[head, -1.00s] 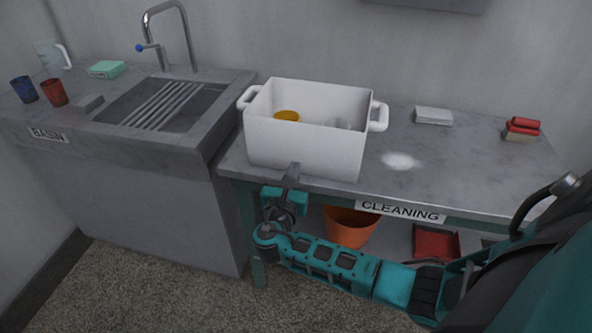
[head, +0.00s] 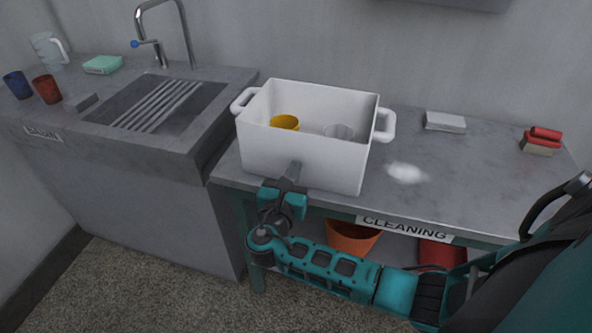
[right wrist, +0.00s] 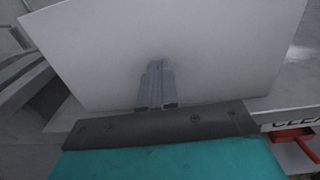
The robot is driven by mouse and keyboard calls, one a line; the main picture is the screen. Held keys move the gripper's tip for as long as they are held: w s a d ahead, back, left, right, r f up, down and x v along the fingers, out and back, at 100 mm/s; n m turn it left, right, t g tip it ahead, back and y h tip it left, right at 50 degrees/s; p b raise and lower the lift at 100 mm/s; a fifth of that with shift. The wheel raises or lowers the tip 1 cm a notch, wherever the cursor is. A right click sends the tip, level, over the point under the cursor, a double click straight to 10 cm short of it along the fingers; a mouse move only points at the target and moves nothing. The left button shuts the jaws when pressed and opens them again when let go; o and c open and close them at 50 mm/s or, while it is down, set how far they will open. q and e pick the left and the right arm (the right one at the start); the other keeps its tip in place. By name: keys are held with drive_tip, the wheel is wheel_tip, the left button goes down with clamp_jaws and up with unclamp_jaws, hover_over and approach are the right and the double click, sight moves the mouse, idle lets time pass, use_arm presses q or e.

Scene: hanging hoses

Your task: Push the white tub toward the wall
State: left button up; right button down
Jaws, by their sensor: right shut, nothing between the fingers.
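The white tub (head: 300,155) stands upright on the grey table labelled CLEANING, at its left end near the front edge. A yellow cup (head: 285,122) and a clear cup (head: 339,131) are inside it. My right gripper (head: 294,168) is shut and empty, with its fingertips at the tub's front wall, low and near the middle. In the right wrist view the shut fingers (right wrist: 156,84) point at the tub's front wall (right wrist: 200,50), which fills most of the picture. Whether they touch it is hard to tell. My left gripper does not show.
A white block (head: 445,121), a red-topped brush (head: 541,141) and a white spot (head: 405,173) are on the table to the right. The wall is behind, with bare tabletop before it. A sink (head: 155,105) adjoins at left; an orange bucket (head: 352,238) is below.

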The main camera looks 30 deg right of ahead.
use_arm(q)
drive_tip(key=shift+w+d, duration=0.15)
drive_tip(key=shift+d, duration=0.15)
use_arm(e)
drive_tip(key=shift+w+d, duration=0.1)
drive_tip(key=b+x, duration=0.2)
drive_tip(key=x, duration=1.2)
drive_tip(key=shift+w+d, duration=0.15)
drive_tip(key=shift+d, duration=0.1)
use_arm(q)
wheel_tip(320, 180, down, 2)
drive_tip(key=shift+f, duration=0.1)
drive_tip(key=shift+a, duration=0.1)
